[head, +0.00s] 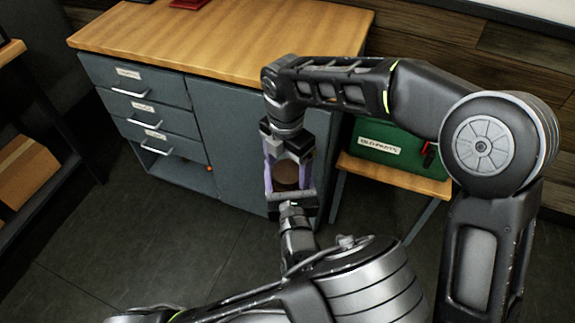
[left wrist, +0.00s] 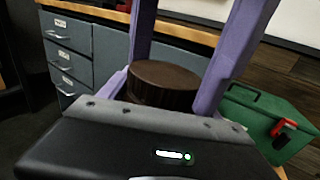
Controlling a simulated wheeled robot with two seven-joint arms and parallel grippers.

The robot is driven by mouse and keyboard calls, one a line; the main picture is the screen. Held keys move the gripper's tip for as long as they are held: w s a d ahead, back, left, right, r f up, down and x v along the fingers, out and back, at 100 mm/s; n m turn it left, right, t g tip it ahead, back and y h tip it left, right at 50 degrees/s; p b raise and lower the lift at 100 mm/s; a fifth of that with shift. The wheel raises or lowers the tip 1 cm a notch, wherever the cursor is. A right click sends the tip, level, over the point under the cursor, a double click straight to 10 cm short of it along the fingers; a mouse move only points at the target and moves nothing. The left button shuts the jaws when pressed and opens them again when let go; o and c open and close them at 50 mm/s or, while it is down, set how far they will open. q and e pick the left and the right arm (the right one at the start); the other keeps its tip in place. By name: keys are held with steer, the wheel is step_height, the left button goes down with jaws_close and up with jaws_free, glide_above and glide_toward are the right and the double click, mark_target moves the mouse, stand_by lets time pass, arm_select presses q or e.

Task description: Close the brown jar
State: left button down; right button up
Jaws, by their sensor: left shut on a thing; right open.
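The brown jar (head: 286,177) is held up in front of the grey cabinet, between my two grippers. In the left wrist view it shows as a dark brown round body with a flat brown top (left wrist: 165,75). My left gripper (head: 288,188) comes from below and is shut on the jar, with purple fingers at its sides. My right gripper (head: 287,158) is directly above, pointing down, open around the space over the jar. The overlapping fingers hide parts of the jar. I cannot tell whether a separate lid is on it.
A grey cabinet (head: 232,140) with a wooden top and labelled drawers stands behind the grippers. A green toolbox (head: 385,146) sits on a low wooden table (head: 400,180) to the right. A shelf with a cardboard box (head: 25,170) is at the left. The dark floor between is clear.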

arm_select(q)
steer(key=shift+a, duration=0.1)
arm_select(e)
steer(key=shift+r, duration=2.25)
steer(key=shift+o, duration=1.4)
steer(key=shift+r, duration=0.15)
step_height(320, 180, up, 7)
